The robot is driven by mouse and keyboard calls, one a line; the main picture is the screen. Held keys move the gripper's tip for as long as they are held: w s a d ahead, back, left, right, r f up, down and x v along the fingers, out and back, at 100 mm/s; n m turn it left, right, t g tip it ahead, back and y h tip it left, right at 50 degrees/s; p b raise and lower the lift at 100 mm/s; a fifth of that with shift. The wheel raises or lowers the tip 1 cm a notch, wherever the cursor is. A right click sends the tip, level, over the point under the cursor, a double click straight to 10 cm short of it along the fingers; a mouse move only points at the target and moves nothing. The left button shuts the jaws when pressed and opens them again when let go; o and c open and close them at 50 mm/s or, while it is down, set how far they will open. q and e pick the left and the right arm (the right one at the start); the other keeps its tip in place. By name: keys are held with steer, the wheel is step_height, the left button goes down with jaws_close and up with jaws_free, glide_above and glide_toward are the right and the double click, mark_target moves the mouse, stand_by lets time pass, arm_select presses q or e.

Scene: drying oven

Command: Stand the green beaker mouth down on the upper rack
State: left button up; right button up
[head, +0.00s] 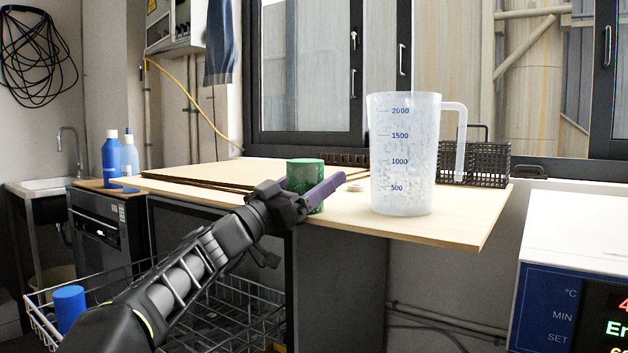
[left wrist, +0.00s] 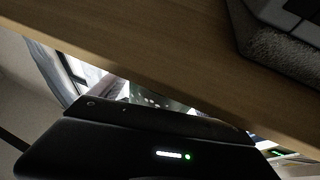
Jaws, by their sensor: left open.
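The green beaker (head: 305,172) stands on the wooden worktop (head: 462,215), near its front edge. My left gripper (head: 325,189) is open and reaches in front of the beaker, with a purple finger across its lower part. The gripper hides part of the beaker, and I cannot tell whether they touch. A pulled-out wire rack (head: 252,316) is below the worktop at lower left. In the left wrist view, the worktop edge (left wrist: 130,48) crosses above the dark gripper body, and the beaker cannot be made out clearly. My right gripper is out of view.
A large translucent measuring jug (head: 405,155) stands right of the beaker, with a black wire basket (head: 490,162) behind it. A blue beaker (head: 69,308) sits at the wire rack's left end. A device with a display (head: 575,290) is at lower right.

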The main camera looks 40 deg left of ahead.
arm_select(q)
steer(key=v, duration=0.7)
steer(key=shift+s, duration=0.35)
steer(key=shift+a+f, duration=0.15)
stand_by(0.5)
